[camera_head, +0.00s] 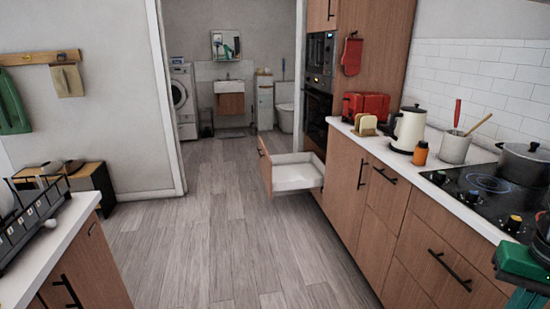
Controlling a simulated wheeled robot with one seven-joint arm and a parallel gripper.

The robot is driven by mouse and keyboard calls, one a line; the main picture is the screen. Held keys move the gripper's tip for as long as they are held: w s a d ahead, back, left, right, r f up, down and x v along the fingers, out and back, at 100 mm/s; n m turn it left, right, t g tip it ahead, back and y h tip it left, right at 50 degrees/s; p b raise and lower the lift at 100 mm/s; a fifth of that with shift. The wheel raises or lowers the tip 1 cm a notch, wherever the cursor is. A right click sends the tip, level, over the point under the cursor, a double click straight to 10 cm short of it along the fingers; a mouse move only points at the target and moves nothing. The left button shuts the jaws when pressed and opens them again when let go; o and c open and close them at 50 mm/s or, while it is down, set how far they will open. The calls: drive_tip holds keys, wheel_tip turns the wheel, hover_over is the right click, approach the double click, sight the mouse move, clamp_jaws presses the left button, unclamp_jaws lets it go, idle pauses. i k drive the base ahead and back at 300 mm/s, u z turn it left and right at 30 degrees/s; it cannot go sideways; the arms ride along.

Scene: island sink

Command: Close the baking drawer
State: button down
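The open drawer (265,166) stands out into the aisle from the right-hand cabinet run, near the tall oven unit. I take it to be the baking drawer, though no label shows. It has a wooden front facing left and a white inside that looks empty. Its handle is not clearly visible from here. Green and dark parts cut off at the lower right edge seem to be part of my arm. No gripper fingertips can be made out, and nothing of mine is near the drawer.
The wooden floor (220,240) is clear up to the drawer. The right counter (378,148) carries a red toaster (366,105), a kettle (409,130), pots and a hob (485,188). A counter with a dish rack (35,222) is at left. A doorway leads to a bathroom.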

sight(291, 174)
drive_tip(key=i, duration=2.35)
drive_tip(key=u, duration=0.6)
drive_tip(key=i, duration=1.6)
drive_tip(key=u, duration=0.35)
